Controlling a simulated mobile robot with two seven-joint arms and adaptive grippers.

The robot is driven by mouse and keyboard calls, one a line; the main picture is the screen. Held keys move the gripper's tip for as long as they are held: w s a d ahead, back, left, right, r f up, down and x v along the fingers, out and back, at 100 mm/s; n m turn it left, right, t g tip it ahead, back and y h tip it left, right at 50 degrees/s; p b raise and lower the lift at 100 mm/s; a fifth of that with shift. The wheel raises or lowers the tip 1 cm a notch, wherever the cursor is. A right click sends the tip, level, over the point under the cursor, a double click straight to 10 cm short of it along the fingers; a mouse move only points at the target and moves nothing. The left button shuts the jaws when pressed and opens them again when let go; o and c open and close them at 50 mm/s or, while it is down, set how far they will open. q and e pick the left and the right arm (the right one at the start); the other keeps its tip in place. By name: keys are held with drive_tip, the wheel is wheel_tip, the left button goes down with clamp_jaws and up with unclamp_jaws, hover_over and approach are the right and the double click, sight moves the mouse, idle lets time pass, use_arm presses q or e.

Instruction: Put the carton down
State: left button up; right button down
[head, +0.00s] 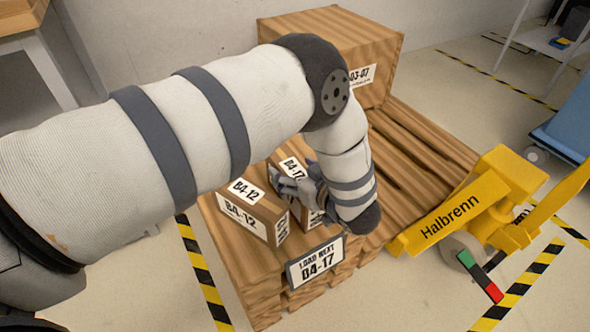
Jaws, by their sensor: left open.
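A brown carton with a white label ending in 17 (290,166) sits on the wooden pallet (235,262), partly hidden behind my left gripper and arm. My left gripper (291,190) is open, with its grey fingers at the near side of this carton. Whether the fingers touch it I cannot tell. A second carton labelled 12 (248,210) stands just left of it on the same pallet. A sign reading 04-17 (316,262) is on the pallet's front edge. My right gripper is not in view.
A large carton labelled 03-07 (330,35) stands at the pallet's back. Bare slats (420,145) lie to the right. A yellow Halbrenn pallet truck (480,205) stands at the right side. Striped tape (204,280) marks the floor. A blue cart (570,120) is far right.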

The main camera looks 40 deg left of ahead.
use_arm(q)
drive_tip(key=p+v, duration=0.1)
drive_tip(key=v, duration=1.1)
drive_tip(key=shift+r, duration=0.15)
